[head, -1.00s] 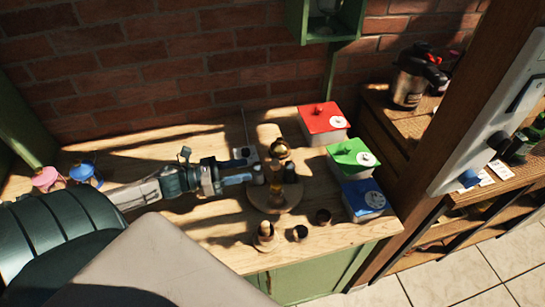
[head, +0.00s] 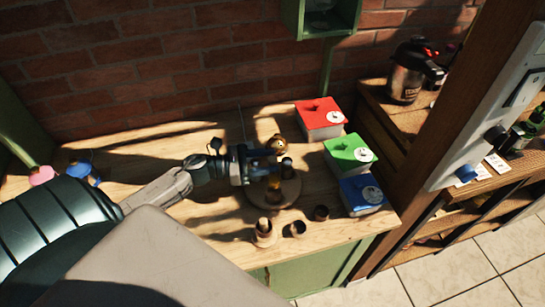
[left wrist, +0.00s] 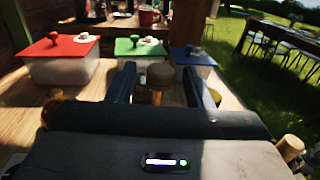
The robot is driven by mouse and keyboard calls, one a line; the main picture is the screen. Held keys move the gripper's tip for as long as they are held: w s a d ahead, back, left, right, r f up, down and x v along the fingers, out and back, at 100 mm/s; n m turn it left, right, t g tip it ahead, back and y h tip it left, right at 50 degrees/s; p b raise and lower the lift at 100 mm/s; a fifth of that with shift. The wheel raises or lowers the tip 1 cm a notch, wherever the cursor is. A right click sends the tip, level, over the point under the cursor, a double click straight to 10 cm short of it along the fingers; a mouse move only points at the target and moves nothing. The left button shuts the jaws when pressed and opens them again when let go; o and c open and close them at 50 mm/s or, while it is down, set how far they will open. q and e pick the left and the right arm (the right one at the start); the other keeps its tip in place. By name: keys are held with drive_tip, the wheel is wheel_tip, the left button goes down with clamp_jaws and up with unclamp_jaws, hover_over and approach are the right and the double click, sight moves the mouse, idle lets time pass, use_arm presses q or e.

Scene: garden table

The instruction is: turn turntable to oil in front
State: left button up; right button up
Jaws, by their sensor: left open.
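The round wooden turntable (head: 291,193) stands on the wooden counter in the head view, partly covered by my left gripper. An amber bottle (head: 273,190), which looks like the oil, stands towards its front. A round brown-topped container (head: 278,143) stands at its back and a dark-capped one (head: 287,163) at its right. My left gripper (head: 277,164) is open, its blue fingers over the turntable among the containers. In the left wrist view, a bottle with a round wooden stopper (left wrist: 160,77) shows between the fingers (left wrist: 161,83); contact cannot be told. My right gripper is not in view.
Red-lidded (head: 320,117), green-lidded (head: 349,152) and blue-lidded (head: 361,194) boxes line the right of the counter. Small wooden cups (head: 298,229) and a larger holder (head: 264,234) stand in front of the turntable. A brick wall is behind.

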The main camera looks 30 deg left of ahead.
use_arm(q)
drive_tip(key=shift+w+d+r, duration=0.1)
drive_tip(key=shift+w+d, duration=0.35)
drive_tip(key=shift+d, duration=0.05)
drive_tip(key=shift+w+d, duration=0.15)
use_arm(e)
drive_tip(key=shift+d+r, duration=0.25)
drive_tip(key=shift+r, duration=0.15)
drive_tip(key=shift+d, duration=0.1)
use_arm(q)
clamp_jaws()
drive_tip(key=shift+f+n+t+y, duration=0.2)
drive_tip(key=shift+n+t+y, duration=0.2)
drive_tip(key=shift+t+y, duration=0.1)
drive_tip(key=shift+r+n+t+y+b, duration=0.1)
drive_tip(key=shift+n+t+y+b, duration=0.25)
drive_tip(key=shift+n+t+y, duration=0.4)
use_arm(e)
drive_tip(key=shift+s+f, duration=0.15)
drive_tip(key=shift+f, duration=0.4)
use_arm(q)
unclamp_jaws()
